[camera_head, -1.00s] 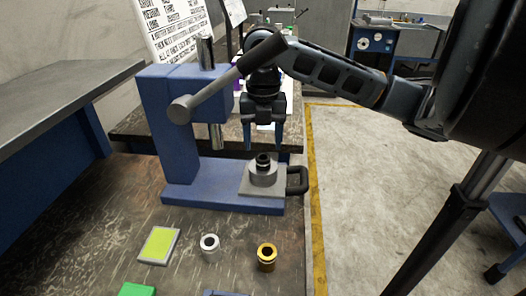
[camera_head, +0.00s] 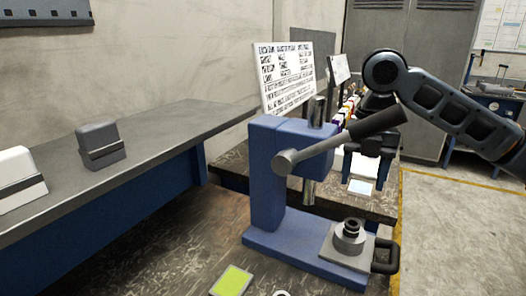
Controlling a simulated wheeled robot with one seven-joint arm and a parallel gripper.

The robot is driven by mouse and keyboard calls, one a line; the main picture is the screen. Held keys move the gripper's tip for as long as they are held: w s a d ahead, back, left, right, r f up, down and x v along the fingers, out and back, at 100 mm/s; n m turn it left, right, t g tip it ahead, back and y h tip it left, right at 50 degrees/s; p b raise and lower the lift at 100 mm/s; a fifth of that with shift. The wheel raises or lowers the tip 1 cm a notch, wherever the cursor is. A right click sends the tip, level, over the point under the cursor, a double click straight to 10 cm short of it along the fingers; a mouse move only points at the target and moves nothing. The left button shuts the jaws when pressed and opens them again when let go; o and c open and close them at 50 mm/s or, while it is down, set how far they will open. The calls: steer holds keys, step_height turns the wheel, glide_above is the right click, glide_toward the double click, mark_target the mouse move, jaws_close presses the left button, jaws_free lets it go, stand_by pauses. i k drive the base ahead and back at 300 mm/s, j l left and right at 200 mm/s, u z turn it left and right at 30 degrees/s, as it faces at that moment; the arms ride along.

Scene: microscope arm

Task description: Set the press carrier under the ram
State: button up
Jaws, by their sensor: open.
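The blue arbor press (camera_head: 266,175) stands on the workbench. Its silver ram (camera_head: 308,192) hangs above the base, and its lever ends in a black grip (camera_head: 378,121). The press carrier (camera_head: 332,249) is a flat grey plate with a black loop handle (camera_head: 386,257) on its right side. It sits at the right end of the press base, to the right of the ram. A round grey piece with a dark fitting (camera_head: 349,238) stands on the carrier. My gripper (camera_head: 368,178) is open and empty, fingers down, above the carrier in the picture and apart from it.
A yellow-green pad (camera_head: 232,281) lies on the bench in front of the press. A grey side shelf (camera_head: 160,155) with a dark grey box (camera_head: 100,146) and a white box (camera_head: 18,180) is at left. A printed sign (camera_head: 286,78) stands behind. Open floor lies at right.

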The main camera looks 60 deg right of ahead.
mark_target(357, 254)
steer(key=k, duration=1)
